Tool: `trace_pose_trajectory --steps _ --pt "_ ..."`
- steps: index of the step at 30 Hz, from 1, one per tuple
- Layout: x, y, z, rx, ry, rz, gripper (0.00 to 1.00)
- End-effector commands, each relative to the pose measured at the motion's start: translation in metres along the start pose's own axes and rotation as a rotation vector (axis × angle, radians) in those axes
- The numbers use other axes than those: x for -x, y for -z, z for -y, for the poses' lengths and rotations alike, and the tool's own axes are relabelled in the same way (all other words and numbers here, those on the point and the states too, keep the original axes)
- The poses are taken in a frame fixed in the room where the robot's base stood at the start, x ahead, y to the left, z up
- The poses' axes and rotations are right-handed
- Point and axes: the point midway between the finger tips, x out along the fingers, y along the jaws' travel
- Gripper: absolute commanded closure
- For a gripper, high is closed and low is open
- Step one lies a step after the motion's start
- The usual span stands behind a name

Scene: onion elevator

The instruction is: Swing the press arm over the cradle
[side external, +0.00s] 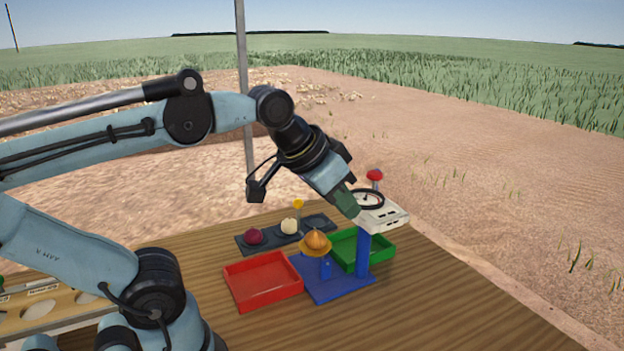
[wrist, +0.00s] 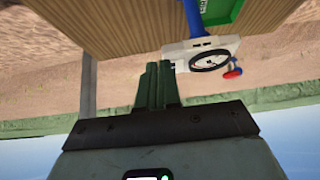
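The press arm is a white head (side external: 388,217) with a round black-rimmed gauge and a red knob (side external: 375,175), on top of a blue post. It points to the right, away from the cradle. The cradle (side external: 316,250) is an orange cup on the blue base, left of the post, with a brown-orange onion (side external: 316,239) in it. My gripper (side external: 346,208) has green fingers, shut with nothing seen between them, at the head's left side. In the wrist view the fingertips (wrist: 158,64) are beside the white head (wrist: 198,47); I cannot tell whether they touch.
A red tray (side external: 263,296) is left of the blue base (side external: 335,288), and a green tray (side external: 385,257) is behind it to the right. A dark rack (side external: 262,243) holds a purple and a white onion behind. The table's front right is clear.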

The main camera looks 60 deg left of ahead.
Motion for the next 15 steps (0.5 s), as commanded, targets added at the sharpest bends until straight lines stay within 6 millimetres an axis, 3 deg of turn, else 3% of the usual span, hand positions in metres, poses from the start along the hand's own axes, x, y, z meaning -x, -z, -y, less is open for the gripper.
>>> trace_pose_trajectory --steps 3,11,15 --pt "0.032 0.023 0.000 0.000 0.000 0.000 1.00" --pt "0.088 0.064 0.000 0.000 0.000 0.000 1.00" --pt "0.083 0.082 0.006 0.004 0.040 0.038 1.00"
